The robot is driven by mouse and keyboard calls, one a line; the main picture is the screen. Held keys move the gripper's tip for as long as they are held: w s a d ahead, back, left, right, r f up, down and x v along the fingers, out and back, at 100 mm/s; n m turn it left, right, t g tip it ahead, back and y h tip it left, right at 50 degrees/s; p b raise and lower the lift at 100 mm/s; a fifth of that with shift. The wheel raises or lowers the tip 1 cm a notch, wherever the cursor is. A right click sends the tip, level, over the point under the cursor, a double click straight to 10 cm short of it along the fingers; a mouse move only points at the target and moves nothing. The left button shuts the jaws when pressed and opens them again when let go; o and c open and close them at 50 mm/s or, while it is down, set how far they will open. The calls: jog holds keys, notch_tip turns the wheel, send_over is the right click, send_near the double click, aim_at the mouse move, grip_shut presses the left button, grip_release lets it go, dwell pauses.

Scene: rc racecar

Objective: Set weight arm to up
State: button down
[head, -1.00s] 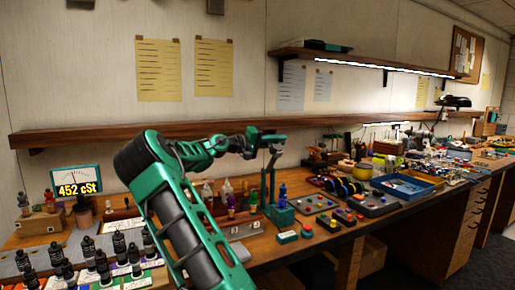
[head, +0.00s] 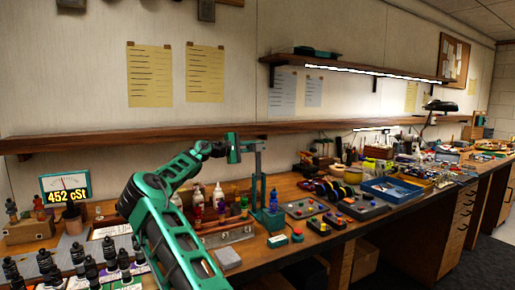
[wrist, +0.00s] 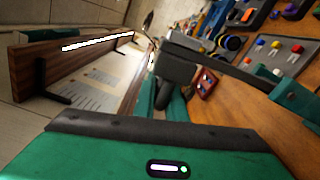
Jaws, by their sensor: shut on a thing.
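The weight arm (head: 250,143) is a thin grey bar at the top of an upright post on a small teal stand (head: 269,217) on the bench. My gripper (head: 234,148) is at its left end, well above the bench top. In the wrist view a dark grey bar (wrist: 215,58) runs from my gripper (wrist: 165,85) toward a teal part at the right. My gripper is shut on the arm's end, though the contact itself is small and partly hidden. A blue piece (head: 273,199) stands on the stand beside the post.
Several small coloured bottles (head: 197,195) stand left of the stand. Button panels (head: 303,208) and a blue tray (head: 391,189) lie to the right. A meter (head: 65,188) reads 452 cSt at the left. A wooden shelf (head: 100,141) runs along the wall behind.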

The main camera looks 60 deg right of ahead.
jog(key=shift+w+f, duration=0.2)
jog(key=shift+f, duration=0.05)
dwell(0.3)
jog(key=c, duration=1.8)
grip_release()
jog(key=shift+d, duration=0.1)
jog(key=shift+c, duration=0.2)
jog(key=v, duration=1.1)
jog(key=shift+w+d, duration=0.1)
